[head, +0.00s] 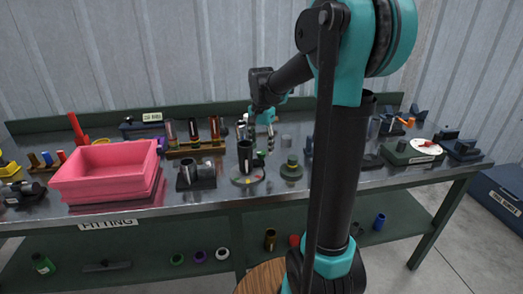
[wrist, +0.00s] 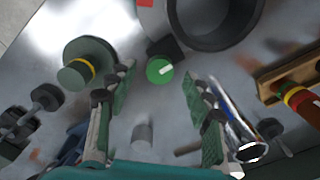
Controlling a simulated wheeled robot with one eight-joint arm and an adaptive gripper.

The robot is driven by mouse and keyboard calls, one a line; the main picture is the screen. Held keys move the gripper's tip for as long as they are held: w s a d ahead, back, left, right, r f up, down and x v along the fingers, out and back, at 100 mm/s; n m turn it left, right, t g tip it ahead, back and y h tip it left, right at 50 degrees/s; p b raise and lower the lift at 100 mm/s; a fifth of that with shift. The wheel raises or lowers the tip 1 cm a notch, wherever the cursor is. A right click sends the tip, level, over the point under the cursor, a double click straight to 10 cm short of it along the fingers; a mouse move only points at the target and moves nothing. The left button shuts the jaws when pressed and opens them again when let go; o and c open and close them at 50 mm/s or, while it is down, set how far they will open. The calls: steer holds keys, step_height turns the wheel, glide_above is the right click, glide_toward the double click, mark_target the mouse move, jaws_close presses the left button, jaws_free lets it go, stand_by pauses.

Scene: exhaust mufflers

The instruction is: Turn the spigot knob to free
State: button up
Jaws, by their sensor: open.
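A round green knob with a white pointer mark, likely the spigot knob (wrist: 159,70), shows in the wrist view on a small dark body beside a large dark cylinder (wrist: 182,30). Its pointer slants up and to the right. My gripper (wrist: 158,80) is open. Its two green-padded fingers stand left and right of the knob in the picture, with clear gaps, and nothing is held. In the head view, my gripper (head: 262,122) is above the bench behind the dark cylinder (head: 245,155). A small green spot at the cylinder's right may be the knob, too small to tell.
A green round fitting with a yellow ring (wrist: 77,72) stands left of the fingers in the wrist view. A shiny tube (wrist: 235,115) is close to the right finger.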

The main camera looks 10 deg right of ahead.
steer(key=shift+f, duration=0.85)
steer(key=c, duration=1.2)
